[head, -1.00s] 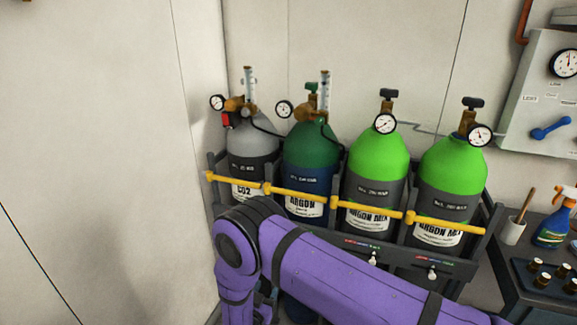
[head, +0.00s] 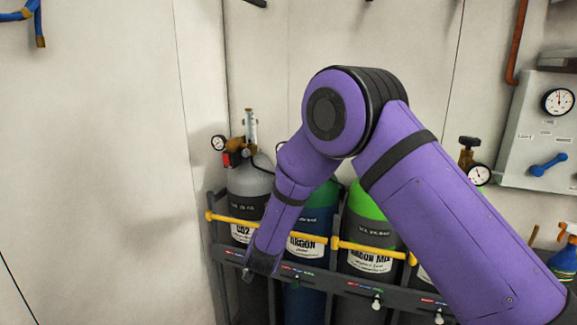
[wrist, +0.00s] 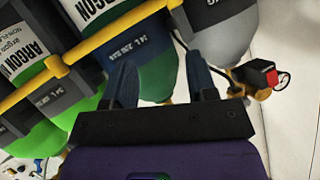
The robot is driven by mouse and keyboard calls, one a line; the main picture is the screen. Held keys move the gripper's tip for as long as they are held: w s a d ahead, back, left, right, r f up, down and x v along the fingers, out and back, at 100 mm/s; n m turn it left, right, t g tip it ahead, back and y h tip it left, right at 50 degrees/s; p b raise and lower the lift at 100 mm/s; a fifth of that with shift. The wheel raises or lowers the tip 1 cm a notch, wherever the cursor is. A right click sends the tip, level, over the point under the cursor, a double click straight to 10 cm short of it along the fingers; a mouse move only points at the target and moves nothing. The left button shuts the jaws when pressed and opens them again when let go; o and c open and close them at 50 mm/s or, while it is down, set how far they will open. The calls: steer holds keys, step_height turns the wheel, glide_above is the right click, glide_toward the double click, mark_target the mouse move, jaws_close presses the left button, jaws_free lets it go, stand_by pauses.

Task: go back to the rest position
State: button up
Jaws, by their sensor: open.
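My gripper (wrist: 164,82) shows in the wrist view with its two dark fingers apart and nothing between them. It is open in front of the cylinder rack, with the argon cylinder (wrist: 157,55) behind the fingers. In the head view my purple arm is bent with its elbow high and its forearm hanging down in front of the cylinders. The fingers cannot be made out there.
The grey CO2 cylinder (head: 250,182) stands left in the rack, with its gauge (head: 218,143) above. My arm partly covers the lime argon mix cylinder (head: 368,228). A yellow bar (head: 228,219) crosses the front. A wall panel (head: 540,130) hangs right.

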steer(key=d+r+n+g+y, duration=0.1)
steer(key=d+r, duration=0.3)
steer(key=r, duration=0.4)
steer(key=d+r+y, duration=0.2)
steer(key=d+r, duration=0.1)
steer(key=r, duration=0.4)
steer(key=s+d+r+n+g, duration=0.2)
steer(key=s+d+r+g, duration=0.1)
steer(key=s+d+r, duration=0.8)
steer(key=s+d+r+g+h, duration=0.1)
steer(key=s+d, duration=0.5)
steer(key=s, duration=0.4)
steer(key=s+d+r+g+h, duration=0.1)
steer(key=s+d+r, duration=0.1)
steer(key=s+d, duration=0.4)
steer(key=s+d+r+n+g, duration=0.1)
steer(key=s+d, duration=0.5)
steer(key=s, duration=0.8)
steer(key=shift+s+r+g+h, duration=0.3)
steer(key=shift+r+g+h, duration=0.1)
steer(key=shift+r+g, duration=0.1)
